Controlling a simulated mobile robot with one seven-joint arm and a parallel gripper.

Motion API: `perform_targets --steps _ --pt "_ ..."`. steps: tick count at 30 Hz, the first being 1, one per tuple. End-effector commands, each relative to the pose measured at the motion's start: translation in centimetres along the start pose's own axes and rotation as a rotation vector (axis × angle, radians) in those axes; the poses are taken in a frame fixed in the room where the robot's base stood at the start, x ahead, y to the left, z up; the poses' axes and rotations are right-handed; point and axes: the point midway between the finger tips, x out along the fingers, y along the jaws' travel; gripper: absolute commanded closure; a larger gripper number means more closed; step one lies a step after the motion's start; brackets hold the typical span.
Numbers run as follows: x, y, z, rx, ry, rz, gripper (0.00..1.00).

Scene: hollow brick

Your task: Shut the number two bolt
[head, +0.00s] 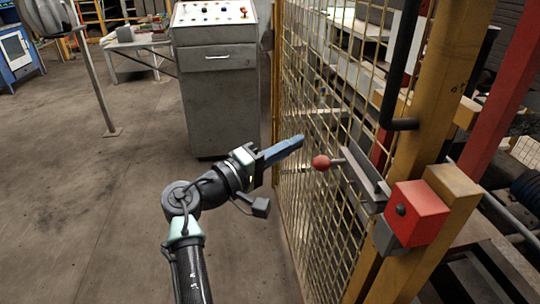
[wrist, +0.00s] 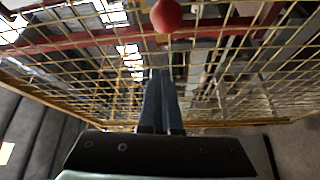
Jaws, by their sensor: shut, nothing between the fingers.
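The bolt is a grey bar (head: 362,178) on a yellow mesh gate, with a red ball knob (head: 321,162) on its left end. A red block (head: 417,208) sits at its right on the yellow post. My gripper (head: 301,140) is shut and empty, just left of the knob and a little above it in the head view, apart from it. In the wrist view the closed blue fingers (wrist: 161,75) point toward the mesh, and the red knob (wrist: 166,15) is beyond them at the top edge. No number shows on the bolt.
The yellow mesh (head: 310,90) stands close beside my gripper. A black handle (head: 402,70) is on the gate above the bolt. A grey control cabinet (head: 215,110) stands behind my arm. The floor (head: 90,200) at left is clear.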

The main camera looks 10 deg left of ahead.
Motion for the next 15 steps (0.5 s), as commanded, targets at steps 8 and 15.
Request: perform_targets --steps 8,15 --pt "0.3 0.0 2.5 0.001 0.0 -0.002 1.0" --pt "-0.1 0.0 3.8 0.001 0.0 -0.001 1.0"
